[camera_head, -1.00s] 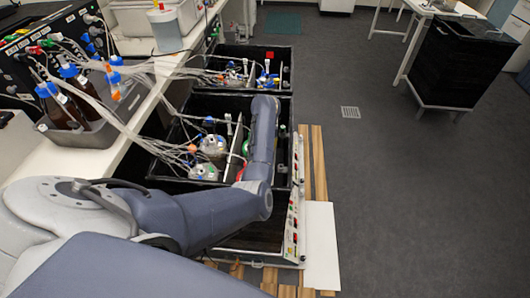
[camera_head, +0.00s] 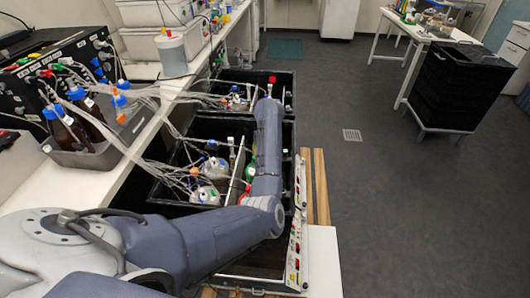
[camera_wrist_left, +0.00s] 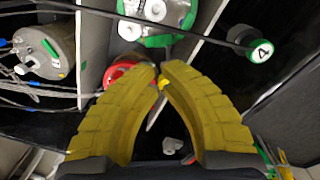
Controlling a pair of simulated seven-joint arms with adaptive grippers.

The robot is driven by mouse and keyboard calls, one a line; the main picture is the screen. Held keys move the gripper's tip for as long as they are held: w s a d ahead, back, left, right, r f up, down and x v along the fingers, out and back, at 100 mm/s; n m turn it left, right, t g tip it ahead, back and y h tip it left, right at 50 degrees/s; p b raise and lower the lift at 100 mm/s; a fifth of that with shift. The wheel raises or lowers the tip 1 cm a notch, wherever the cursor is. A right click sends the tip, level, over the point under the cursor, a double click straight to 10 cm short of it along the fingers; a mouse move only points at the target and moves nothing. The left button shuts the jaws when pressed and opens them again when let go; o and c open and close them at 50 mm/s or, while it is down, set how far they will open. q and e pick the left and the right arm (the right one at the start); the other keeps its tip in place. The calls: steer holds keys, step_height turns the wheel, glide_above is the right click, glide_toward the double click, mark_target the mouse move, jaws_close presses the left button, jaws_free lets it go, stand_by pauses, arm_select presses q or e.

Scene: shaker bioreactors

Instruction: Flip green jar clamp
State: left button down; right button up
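In the left wrist view, a green clamp (camera_wrist_left: 157,41) shows at the top centre, around a white-topped jar (camera_wrist_left: 148,9). A red part (camera_wrist_left: 118,73) lies below it, partly behind my left finger. My left gripper (camera_wrist_left: 160,72) has two yellow fingers that bend together, with their tips meeting just below the green clamp. A small yellow part shows between them, and I cannot tell whether it is touched. In the head view, a green part (camera_head: 251,172) shows beside my left forearm; my left gripper is hidden there. My right gripper is not in view.
Another jar (camera_wrist_left: 47,50) with tubes stands at the left in the wrist view. A green-rimmed cap marked 4 (camera_wrist_left: 261,51) is at the upper right. Black tubs (camera_head: 205,128) hold jars and tubing. Floor to the right is clear around a vent (camera_head: 352,135).

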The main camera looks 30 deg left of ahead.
arm_select(q)
steer(key=shift+w+d+r, duration=0.1)
steer(key=shift+r, duration=1.3)
steer(key=shift+w+d+r, duration=0.1)
steer(key=shift+r, duration=1.25)
steer(key=shift+a, duration=0.1)
